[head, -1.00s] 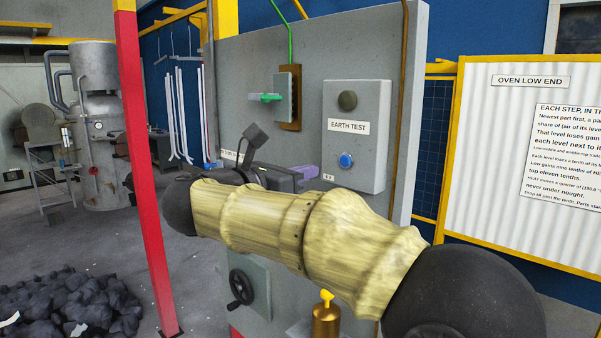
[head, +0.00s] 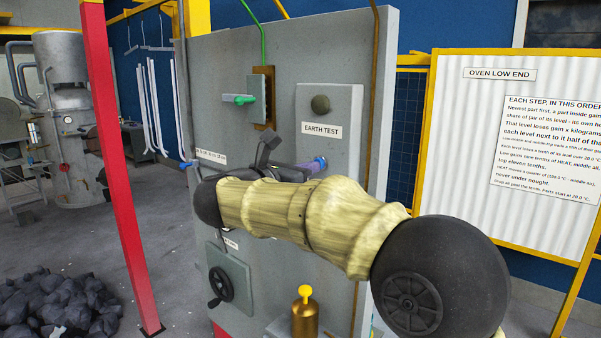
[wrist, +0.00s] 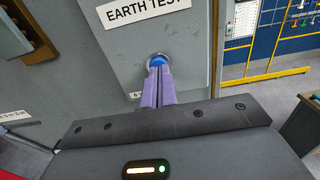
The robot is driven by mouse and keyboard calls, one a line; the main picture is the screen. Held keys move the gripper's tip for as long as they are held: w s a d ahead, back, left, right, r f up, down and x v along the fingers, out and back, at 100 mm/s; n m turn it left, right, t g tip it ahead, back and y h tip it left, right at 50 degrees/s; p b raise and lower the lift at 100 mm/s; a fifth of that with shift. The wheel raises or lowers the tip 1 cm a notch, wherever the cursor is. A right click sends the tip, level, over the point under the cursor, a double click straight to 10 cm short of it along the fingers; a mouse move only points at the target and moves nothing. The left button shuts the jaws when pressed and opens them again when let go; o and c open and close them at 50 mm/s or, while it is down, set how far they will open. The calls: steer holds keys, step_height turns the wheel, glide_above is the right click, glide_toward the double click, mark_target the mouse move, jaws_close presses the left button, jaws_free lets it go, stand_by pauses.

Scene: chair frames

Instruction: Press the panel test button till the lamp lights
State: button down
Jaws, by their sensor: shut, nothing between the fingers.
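The grey panel box (head: 343,115) labelled EARTH TEST is fixed to a grey upright board. Its round lamp (head: 320,104) is dark green and looks unlit. The blue button (wrist: 157,58) in a silver ring sits below the label; in the head view only a bit of the button (head: 322,161) shows beside my fingers. My gripper (wrist: 157,70) has its purple fingers together, with nothing between them. In the head view my gripper (head: 313,166) points at the button. The tips overlap the button's lower part in the wrist view; I cannot tell whether they touch it.
A green-handled switch (head: 240,99) is left of the box. A handwheel (head: 221,284) and a brass bottle with a yellow top (head: 305,318) are below my arm. A red post (head: 122,170) stands at the left. A yellow-framed sign board (head: 520,150) stands at the right.

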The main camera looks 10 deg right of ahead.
steer(key=shift+w, duration=0.1)
stand_by(0.3)
steer(key=shift+w+d+b, duration=0.3)
steer(key=shift+d+b, duration=0.1)
stand_by(0.8)
steer(key=shift+b+v, duration=1.65)
steer(key=shift+v, duration=1.1)
steer(key=shift+d, duration=0.1)
